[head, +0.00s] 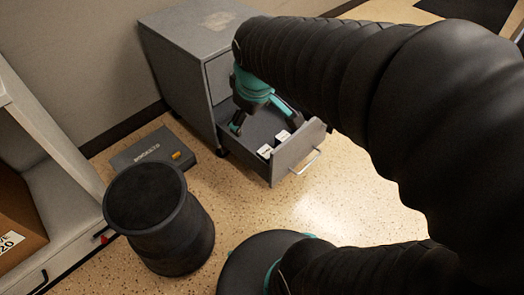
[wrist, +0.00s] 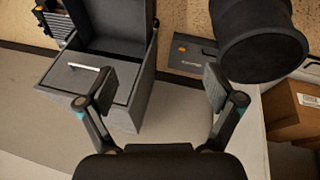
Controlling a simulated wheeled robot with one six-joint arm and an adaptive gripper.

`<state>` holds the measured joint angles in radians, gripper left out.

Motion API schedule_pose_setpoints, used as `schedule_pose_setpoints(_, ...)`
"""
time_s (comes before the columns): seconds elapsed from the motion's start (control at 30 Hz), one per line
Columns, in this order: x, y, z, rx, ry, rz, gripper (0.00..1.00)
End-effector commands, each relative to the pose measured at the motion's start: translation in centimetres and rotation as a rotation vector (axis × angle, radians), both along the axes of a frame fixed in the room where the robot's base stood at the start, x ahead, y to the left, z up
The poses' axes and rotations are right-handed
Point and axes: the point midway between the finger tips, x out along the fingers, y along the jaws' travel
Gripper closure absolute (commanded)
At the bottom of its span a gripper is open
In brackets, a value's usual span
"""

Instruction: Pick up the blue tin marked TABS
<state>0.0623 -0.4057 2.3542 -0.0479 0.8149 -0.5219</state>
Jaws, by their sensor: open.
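No tin that I can clearly tell as blue or read as TABS shows. In the head view, two small items with white labels, a nearer one (head: 265,152) and a farther one (head: 283,137), stand in the open drawer (head: 297,153) near its front. Their lettering is too small to read. My gripper (head: 264,121) is open, seen over the drawer behind these items. In the wrist view my gripper (wrist: 158,92) shows its fingers wide apart with nothing between them. The drawer's dark inside (wrist: 113,18) is cut off at the top, and no tin shows there.
The grey cabinet (head: 180,75) stands against the wall. A flat grey case (head: 150,150) with an orange mark lies on the floor to its left. A black round stool (head: 165,240) stands nearer. A carton (head: 15,215) is at the left. Floor before the drawer is clear.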

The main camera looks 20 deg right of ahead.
Motion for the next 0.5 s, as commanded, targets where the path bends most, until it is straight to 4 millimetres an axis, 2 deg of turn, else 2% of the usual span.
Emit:
schedule_pose_setpoints(0.03, 1.4, -0.6, -1.4, -0.029, 0.029, 0.056, 0.08)
schedule_pose_setpoints(0.27, 7.3, -3.2, -6.6, -0.16, 0.133, 0.372, 0.08)
schedule_pose_setpoints(0.5, 12.7, -6.3, -14.0, -0.258, 0.244, 0.716, 0.08)
